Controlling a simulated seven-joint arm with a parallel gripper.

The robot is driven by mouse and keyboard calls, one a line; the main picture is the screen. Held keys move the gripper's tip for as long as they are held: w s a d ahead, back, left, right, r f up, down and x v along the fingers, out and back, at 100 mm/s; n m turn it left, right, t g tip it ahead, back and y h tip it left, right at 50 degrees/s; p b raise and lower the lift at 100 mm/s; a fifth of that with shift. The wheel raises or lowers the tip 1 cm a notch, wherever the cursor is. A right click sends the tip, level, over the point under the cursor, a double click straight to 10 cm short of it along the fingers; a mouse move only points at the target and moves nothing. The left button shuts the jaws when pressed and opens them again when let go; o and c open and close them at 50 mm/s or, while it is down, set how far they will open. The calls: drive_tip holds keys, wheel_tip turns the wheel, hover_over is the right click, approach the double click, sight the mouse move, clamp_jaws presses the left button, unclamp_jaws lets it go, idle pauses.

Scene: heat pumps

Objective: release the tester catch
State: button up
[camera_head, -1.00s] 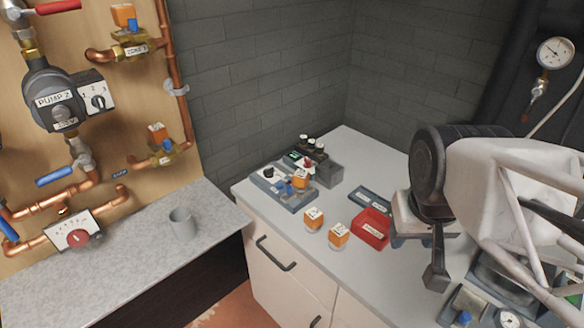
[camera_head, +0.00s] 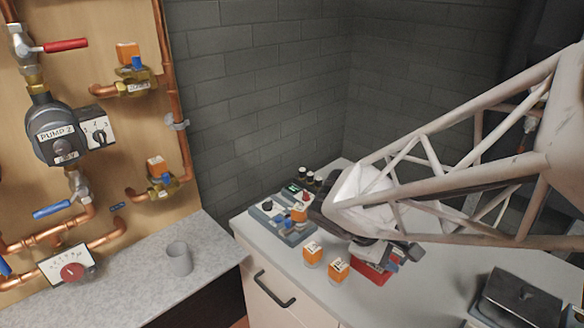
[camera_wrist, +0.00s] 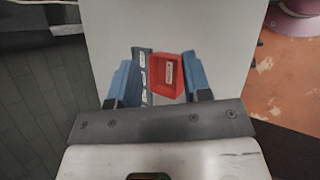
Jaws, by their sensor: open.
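The tester (camera_head: 268,216) is a grey-blue unit with a black knob on the white cabinet. A small blue part (camera_head: 289,222), perhaps its catch, shows beside an orange-capped head (camera_head: 299,212) on it; I cannot tell its position. The tester is not seen in the wrist view. My gripper (camera_wrist: 158,63) is open, with blue-grey fingers apart and nothing held. It is over the cabinet, right of the tester, above the red tray (camera_wrist: 160,88). In the head view my arm hides most of the gripper and part of the tray (camera_head: 368,274).
Two orange-capped heads (camera_head: 313,252) (camera_head: 339,266) stand in front of the tester, left of the red tray. Dark bottles (camera_head: 309,178) stand behind it. A labelled dark strip (camera_wrist: 143,75) lies beside the tray. A dark box (camera_head: 515,298) is at right. A grey cup (camera_head: 179,259) stands left.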

drive_tip(key=w+a+f+n+t+h, duration=0.2)
drive_tip(key=w+a+f+n+h, duration=0.1)
drive_tip(key=w+n, duration=0.25)
drive_tip(key=n+t+y, duration=0.3)
drive_tip(key=n+t, duration=1)
drive_tip(key=n, duration=0.3)
approach(292, 216)
drive_tip(key=shift+s+a+m, duration=0.1)
drive_tip(key=shift+s+m, duration=0.1)
drive_tip(key=shift+m, duration=0.05)
drive_tip(key=shift+w, duration=0.1)
drive_tip(key=shift+x, duration=3.85)
drive_tip(key=shift+c, duration=0.3)
